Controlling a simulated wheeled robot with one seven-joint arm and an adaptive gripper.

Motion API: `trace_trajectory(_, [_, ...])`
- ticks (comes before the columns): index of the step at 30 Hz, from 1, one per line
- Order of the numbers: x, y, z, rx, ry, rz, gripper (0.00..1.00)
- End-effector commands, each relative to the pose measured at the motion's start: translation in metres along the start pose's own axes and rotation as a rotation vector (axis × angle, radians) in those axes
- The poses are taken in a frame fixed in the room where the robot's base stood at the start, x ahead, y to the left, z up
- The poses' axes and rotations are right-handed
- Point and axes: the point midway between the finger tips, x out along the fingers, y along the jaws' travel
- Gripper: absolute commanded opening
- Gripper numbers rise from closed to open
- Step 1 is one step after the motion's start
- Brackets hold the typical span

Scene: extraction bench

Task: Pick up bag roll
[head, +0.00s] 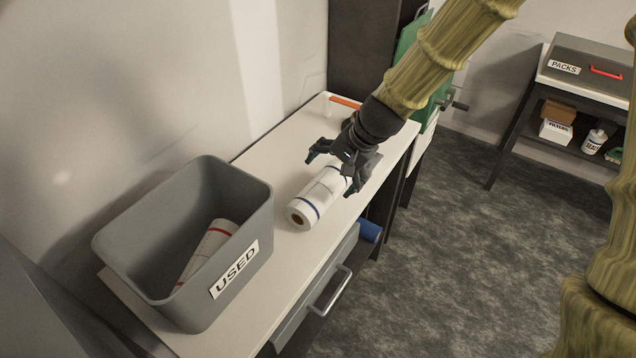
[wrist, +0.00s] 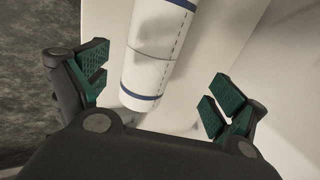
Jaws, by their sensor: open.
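A white bag roll (head: 316,196) with blue end bands lies on the white bench top, to the right of the grey bin. Its near end shows a brown core. My gripper (head: 337,168) is open just above the far end of the roll and partly covers it. In the wrist view the roll (wrist: 154,58) runs up from between the open fingers (wrist: 158,90), nearer the left finger. I see no contact between the fingers and the roll. Another white roll (head: 208,246), with a red band, lies inside the grey bin.
The grey bin (head: 105,256) labelled USED stands on the near part of the bench (head: 268,163). An orange item (head: 345,102) lies at the far end. A drawer handle (head: 331,291) sticks out below. A shelf with a PACKS box (head: 590,70) stands at the right, across open floor.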

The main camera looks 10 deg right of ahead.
Motion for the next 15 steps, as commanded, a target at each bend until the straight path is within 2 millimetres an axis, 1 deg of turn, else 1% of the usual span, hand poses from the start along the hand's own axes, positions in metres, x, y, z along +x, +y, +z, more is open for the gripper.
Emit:
trace_trajectory(4, [0.009,0.008,-0.002,0.013,0.004,-0.001,0.96])
trace_trajectory(6, [0.018,0.010,-0.004,0.018,0.004,0.001,0.96])
trace_trajectory(12, [0.042,0.009,-0.010,0.020,0.001,0.006,0.96])
trace_trajectory(15, [0.048,0.008,-0.011,0.019,0.001,0.006,0.96])
